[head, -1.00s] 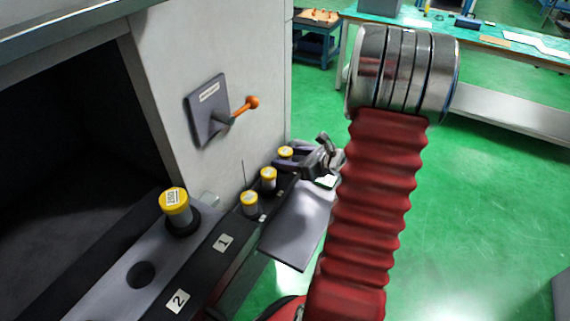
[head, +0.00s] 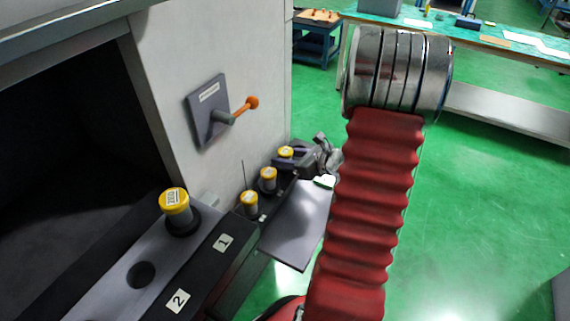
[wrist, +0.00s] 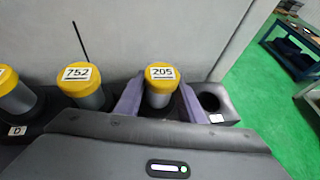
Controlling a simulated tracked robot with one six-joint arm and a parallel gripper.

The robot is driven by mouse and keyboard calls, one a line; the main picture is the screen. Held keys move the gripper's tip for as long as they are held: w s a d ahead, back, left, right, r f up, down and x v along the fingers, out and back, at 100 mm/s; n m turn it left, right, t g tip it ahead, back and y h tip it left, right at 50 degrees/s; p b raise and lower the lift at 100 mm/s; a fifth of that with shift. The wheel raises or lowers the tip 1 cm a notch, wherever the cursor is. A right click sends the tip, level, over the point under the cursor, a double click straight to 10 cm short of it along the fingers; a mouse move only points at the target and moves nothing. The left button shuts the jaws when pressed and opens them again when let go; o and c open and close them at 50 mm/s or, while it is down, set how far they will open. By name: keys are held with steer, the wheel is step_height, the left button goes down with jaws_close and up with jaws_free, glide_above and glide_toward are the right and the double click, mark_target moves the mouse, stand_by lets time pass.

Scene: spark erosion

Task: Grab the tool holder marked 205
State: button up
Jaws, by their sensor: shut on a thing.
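The tool holder marked 205 (wrist: 162,88), a grey cylinder with a yellow cap, stands upright in a rack slot in the wrist view. My gripper (wrist: 160,100) has its two purple fingers on either side of it, shut on its body below the cap. In the head view this holder's yellow cap (head: 286,151) shows between the fingers of my gripper (head: 290,157) at the far end of the rack. Its lower end is hidden.
The holder marked 752 (wrist: 82,82) stands just left. An empty slot (wrist: 210,102) lies right. A thin upright rod (wrist: 80,42) and the machine wall (head: 220,60) are close behind. Another yellow-capped holder (head: 175,203) stands near slot label 1.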

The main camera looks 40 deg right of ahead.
jaws_close()
steer(key=shift+r, duration=0.1)
steer(key=shift+r, duration=5)
